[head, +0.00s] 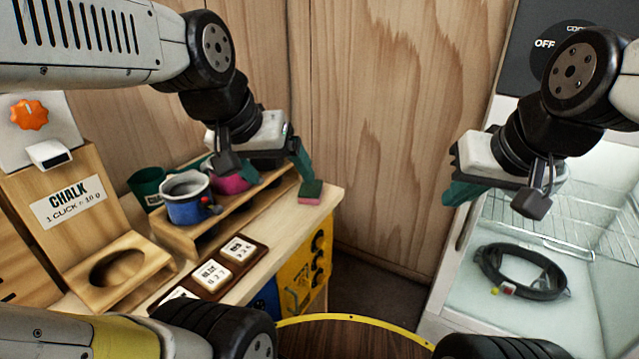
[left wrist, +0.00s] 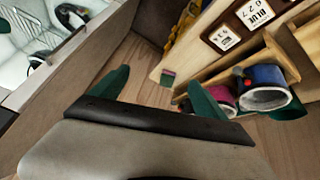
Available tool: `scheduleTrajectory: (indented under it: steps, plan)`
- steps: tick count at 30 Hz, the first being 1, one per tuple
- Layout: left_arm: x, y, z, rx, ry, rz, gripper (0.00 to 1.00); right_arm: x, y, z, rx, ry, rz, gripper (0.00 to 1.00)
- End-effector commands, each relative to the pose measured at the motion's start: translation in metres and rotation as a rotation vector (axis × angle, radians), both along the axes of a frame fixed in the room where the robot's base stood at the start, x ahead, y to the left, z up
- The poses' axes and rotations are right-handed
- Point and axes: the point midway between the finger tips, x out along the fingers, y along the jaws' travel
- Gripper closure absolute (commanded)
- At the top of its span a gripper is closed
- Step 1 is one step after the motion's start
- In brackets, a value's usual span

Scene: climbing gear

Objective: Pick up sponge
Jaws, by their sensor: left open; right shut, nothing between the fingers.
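The sponge (head: 311,192) is a small block with a green top and a pink side. It lies on the right end of the wooden counter, near its edge. In the left wrist view the sponge (left wrist: 167,77) shows ahead, between the two green fingertips and apart from them. My left gripper (head: 262,164) is open and empty, above the counter just left of the sponge, with one finger close to it in the head view. It also shows in the left wrist view (left wrist: 155,92). My right gripper (head: 495,200) is shut and empty, over the glass-fronted cabinet on the right.
A dark tray of labelled tiles (head: 225,268) lies in front. A black ring (head: 522,271) lies in the cabinet at right.

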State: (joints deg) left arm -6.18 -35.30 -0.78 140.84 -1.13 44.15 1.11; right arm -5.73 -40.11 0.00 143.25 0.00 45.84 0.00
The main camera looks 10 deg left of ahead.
Motion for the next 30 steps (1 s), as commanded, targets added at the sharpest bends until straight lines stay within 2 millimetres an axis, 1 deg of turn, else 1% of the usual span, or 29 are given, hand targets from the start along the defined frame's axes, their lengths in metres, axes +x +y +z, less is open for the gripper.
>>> scheduleTrajectory:
  steps: [1, 5, 6, 8, 9, 11, 12, 14, 15, 18, 21, 24, 30]
  plan:
    - [0.015, 0.001, -0.002, 0.005, 0.016, 0.004, 0.15, 0.000, 0.000, 0.000, 0.000, 0.000, 0.000, 1.00]
    - [0.064, 0.004, -0.011, 0.019, 0.047, 0.025, 0.15, 0.000, 0.000, 0.000, 0.000, 0.000, 0.000, 1.00]
    - [0.080, 0.005, -0.015, 0.023, 0.055, 0.033, 0.15, 0.000, 0.000, 0.000, 0.000, 0.000, 0.000, 1.00]
    - [0.104, 0.006, -0.023, 0.034, 0.067, 0.040, 0.15, 0.000, 0.000, 0.000, 0.000, 0.000, 0.000, 1.00]
    - [0.119, 0.007, -0.030, 0.041, 0.076, 0.048, 0.15, 0.000, 0.000, 0.000, 0.000, 0.000, 0.000, 1.00]
    - [0.142, 0.008, -0.042, 0.053, 0.087, 0.056, 0.15, 0.000, 0.000, 0.000, 0.000, 0.000, 0.000, 1.00]
    - [0.158, 0.007, -0.051, 0.062, 0.094, 0.061, 0.15, 0.000, 0.000, 0.000, 0.000, 0.000, 0.000, 1.00]
    - [0.180, 0.007, -0.066, 0.077, 0.105, 0.066, 0.15, 0.000, 0.000, 0.000, 0.000, 0.000, 0.000, 1.00]
    - [0.194, 0.007, -0.077, 0.086, 0.112, 0.070, 0.15, 0.000, 0.000, 0.000, 0.000, 0.000, 0.000, 1.00]
    - [0.227, 0.006, -0.105, 0.113, 0.126, 0.077, 0.15, 0.000, 0.000, 0.000, 0.000, 0.000, 0.000, 1.00]
    - [0.251, 0.005, -0.132, 0.135, 0.136, 0.078, 0.15, 0.000, 0.000, 0.000, 0.000, 0.000, 0.000, 1.00]
    - [0.267, 0.003, -0.151, 0.153, 0.140, 0.078, 0.15, 0.000, 0.000, 0.000, 0.000, 0.000, 0.000, 1.00]
    - [0.280, 0.003, -0.170, 0.165, 0.145, 0.078, 0.15, 0.000, 0.000, 0.000, 0.000, 0.000, 0.000, 1.00]
